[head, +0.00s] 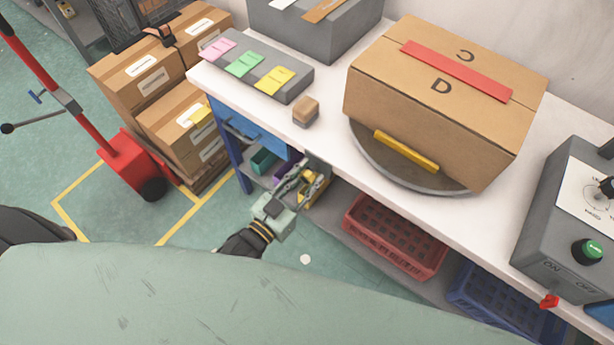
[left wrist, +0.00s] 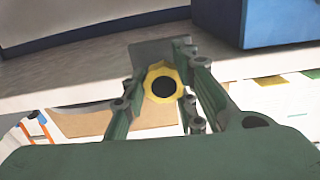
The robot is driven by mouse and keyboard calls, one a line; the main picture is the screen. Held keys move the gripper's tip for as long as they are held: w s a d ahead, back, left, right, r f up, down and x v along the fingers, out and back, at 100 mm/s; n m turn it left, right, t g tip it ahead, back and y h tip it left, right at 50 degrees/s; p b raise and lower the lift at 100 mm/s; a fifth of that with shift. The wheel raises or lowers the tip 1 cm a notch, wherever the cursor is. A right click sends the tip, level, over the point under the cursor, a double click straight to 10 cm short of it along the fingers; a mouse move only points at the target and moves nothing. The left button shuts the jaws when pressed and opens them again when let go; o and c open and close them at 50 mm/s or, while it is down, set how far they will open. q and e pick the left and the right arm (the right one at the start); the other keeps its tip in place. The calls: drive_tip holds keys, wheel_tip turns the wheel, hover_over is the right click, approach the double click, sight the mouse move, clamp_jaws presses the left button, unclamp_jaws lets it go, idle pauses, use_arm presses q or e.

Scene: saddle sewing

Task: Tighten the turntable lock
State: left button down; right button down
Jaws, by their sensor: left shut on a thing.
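My left gripper (head: 308,184) is at the front edge of the white workbench, below the top. It is shut on a yellow knob (head: 322,190), the likely turntable lock. In the left wrist view the yellow knob (left wrist: 161,83), with a black centre, sits between the fingers of my left gripper (left wrist: 160,88). A grey plate lies behind it. The round grey turntable (head: 372,160) is on the bench with a large cardboard box (head: 430,105) on it. A yellow bar (head: 405,151) lies along the box's near side. I cannot tell how far the knob is turned. My right gripper is out of view.
The white workbench (head: 335,135) also carries a small brown block (head: 306,111) and a grey panel with coloured cards (head: 290,91). A grey control box (head: 555,225) stands at the right. Red (head: 395,240) and blue (head: 490,297) crates sit below the bench top.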

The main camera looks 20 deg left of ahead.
use_arm(q)
drive_tip(key=m, duration=0.5)
drive_tip(key=shift+s+d+f+p, duration=0.15)
drive_tip(key=shift+d+f+p, duration=0.05)
drive_tip(key=shift+f+p, duration=0.1)
drive_tip(key=m, duration=0.5)
drive_tip(key=shift+f+m, duration=0.25)
drive_tip(key=shift+m, duration=0.15)
drive_tip(key=m, duration=0.2)
drive_tip(key=m+b, duration=0.1)
drive_tip(key=m, duration=0.1)
drive_tip(key=shift+a+f, duration=0.2)
drive_tip(key=shift+a+m+b, duration=0.15)
drive_tip(key=shift+m+b, duration=0.75)
drive_tip(key=shift+m, duration=1.6)
drive_tip(key=c, duration=1.5)
unclamp_jaws()
drive_tip(key=shift+a+r, duration=0.1)
drive_tip(key=shift+r, duration=0.2)
